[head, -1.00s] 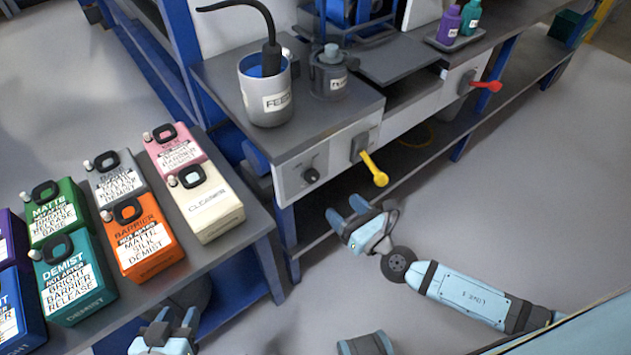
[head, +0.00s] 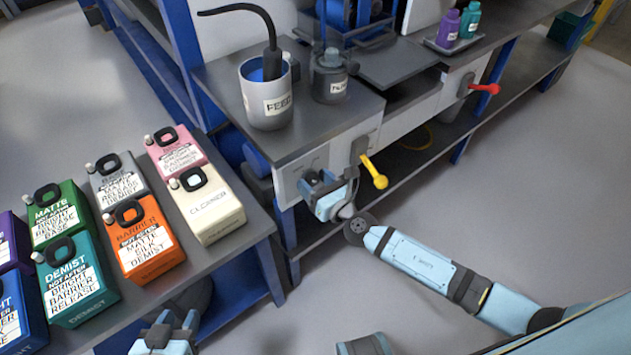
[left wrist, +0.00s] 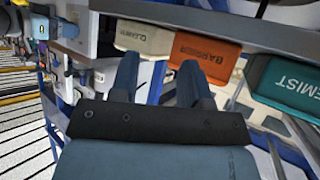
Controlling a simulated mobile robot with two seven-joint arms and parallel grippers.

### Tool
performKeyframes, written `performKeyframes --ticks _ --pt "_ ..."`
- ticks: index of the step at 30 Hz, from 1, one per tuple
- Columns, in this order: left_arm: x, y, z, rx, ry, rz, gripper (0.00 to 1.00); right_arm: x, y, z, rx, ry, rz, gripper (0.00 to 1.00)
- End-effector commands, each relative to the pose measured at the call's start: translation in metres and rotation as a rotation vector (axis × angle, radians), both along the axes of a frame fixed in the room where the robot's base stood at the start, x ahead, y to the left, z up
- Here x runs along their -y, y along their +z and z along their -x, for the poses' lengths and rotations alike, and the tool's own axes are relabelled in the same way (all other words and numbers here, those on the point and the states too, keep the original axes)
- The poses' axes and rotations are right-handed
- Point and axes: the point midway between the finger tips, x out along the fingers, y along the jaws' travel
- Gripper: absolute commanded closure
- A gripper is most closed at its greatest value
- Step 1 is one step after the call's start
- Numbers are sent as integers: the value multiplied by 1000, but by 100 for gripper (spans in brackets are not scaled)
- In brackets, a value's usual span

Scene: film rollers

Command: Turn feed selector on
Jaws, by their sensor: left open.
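The white front panel (head: 288,188) below the FEED pot carries the feed selector. Its dark round knob showed there earlier and is now hidden behind my right gripper. My right gripper (head: 318,179) is at the panel over the knob's place, with its two fingers apart. I cannot tell whether they touch the knob. My left gripper (head: 172,326) is low at the bottom of the head view, away from the panel. In the left wrist view its fingers (left wrist: 158,80) are apart with nothing between them.
A yellow lever (head: 376,174) sticks out just right of my right gripper, and a red lever (head: 487,89) farther right. The FEED pot (head: 266,95) stands above the panel. Several labelled containers, including CLEANER (head: 208,210), crowd the left bench. Open floor lies at the right.

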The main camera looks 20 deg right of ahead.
Motion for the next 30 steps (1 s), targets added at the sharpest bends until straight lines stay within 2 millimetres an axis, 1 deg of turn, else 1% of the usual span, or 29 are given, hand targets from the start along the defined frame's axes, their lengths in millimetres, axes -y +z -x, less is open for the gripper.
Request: performKeyframes --ticks 1,2,3,5,6,11,17,24,30 --pt "0 0 0 0 0 0 57 0 0 0 0 0 0 51" --pt "0 0 0 0 0 0 57 0 0 0 0 0 0 58" --pt "0 0 0 0 0 0 57 0 0 0 0 0 0 67" --pt "0 0 0 0 0 0 57 0 0 0 0 0 0 81" --pt "0 0 0 0 0 0 57 0 0 0 0 0 0 84" --pt "0 -1 0 0 0 1 57 0 0 0 -2 0 -5 84" --pt "0 -5 0 0 0 2 57 0 -1 0 -18 0 -51 84" --pt "3 -9 0 9 -3 16 57 0 -3 1 -72 0 -198 84" --pt "6 -4 -2 29 -6 34 57 0 -2 1 -134 0 -373 84"
